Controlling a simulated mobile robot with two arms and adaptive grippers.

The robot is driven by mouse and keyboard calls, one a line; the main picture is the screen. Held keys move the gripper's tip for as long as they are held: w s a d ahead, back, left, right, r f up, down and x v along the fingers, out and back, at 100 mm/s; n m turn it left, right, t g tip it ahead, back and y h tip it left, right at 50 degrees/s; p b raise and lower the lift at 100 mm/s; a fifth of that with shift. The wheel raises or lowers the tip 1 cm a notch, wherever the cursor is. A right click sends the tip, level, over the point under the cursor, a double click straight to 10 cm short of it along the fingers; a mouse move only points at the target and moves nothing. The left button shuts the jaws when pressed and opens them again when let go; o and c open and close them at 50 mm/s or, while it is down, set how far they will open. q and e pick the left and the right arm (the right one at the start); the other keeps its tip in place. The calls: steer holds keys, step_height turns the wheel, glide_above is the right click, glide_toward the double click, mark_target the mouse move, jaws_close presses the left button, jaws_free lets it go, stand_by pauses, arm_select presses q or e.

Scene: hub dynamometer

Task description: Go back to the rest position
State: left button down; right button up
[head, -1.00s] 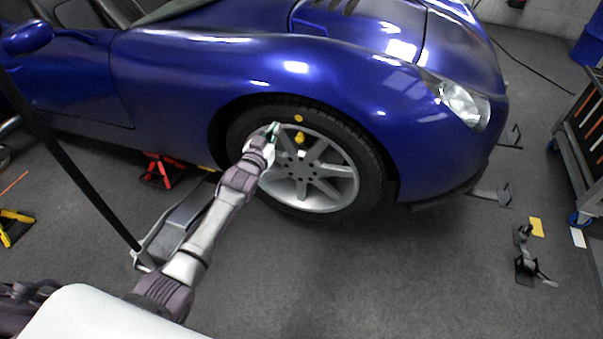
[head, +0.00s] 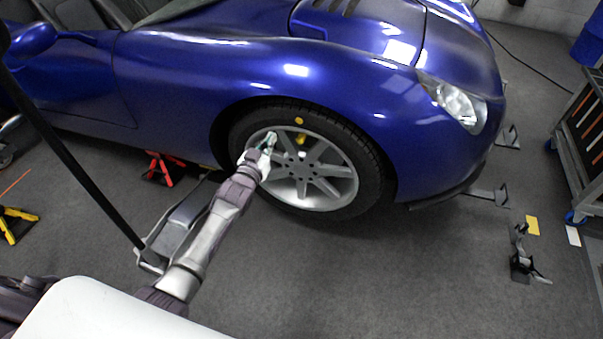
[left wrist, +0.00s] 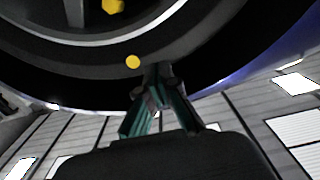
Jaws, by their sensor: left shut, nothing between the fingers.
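My left gripper (head: 268,140) is in front of the upper left part of the car's front wheel (head: 318,185) in the head view. In the left wrist view its greenish fingers (left wrist: 157,100) are closed together with nothing between them, and the tyre (left wrist: 190,60) fills the area beyond. The exact gap to the wheel cannot be told. A yellow round mark (head: 299,121) sits on the tyre, and a yellow piece (head: 302,138) sits on the rim just below it. My right gripper is not in view.
The blue car (head: 300,70) fills the back. A floor jack (head: 180,225) with a long black handle stands beside my left arm. A red stand (head: 163,168) and a yellow stand (head: 15,225) are at left. A tool cart (head: 580,145) stands at right. The front floor is clear.

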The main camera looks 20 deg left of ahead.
arm_select(q)
steer(key=shift+s+d, duration=0.1)
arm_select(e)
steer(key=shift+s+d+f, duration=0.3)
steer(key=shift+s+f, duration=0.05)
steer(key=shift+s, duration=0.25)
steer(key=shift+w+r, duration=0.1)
arm_select(q)
steer(key=s+d+f+g+p, duration=0.3)
steer(key=s+f+g+p, duration=0.55)
steer(key=s+f, duration=1.55)
steer(key=s+f+g+p, duration=0.1)
steer(key=s+f+g, duration=0.1)
steer(key=s, duration=0.9)
steer(key=s+d+f+m+g+p, duration=0.1)
steer(key=s+f+g, duration=0.2)
steer(key=s, duration=0.9)
steer(key=s+d+f+m+g+p, duration=0.1)
steer(key=s+f+g, duration=0.2)
steer(key=s, duration=0.8)
step_height(320, 180, down, 2)
steer(key=shift+s+d+f+y+p, duration=0.15)
steer(key=shift+s+f+y+p, duration=0.15)
steer(key=shift+s+p, duration=0.1)
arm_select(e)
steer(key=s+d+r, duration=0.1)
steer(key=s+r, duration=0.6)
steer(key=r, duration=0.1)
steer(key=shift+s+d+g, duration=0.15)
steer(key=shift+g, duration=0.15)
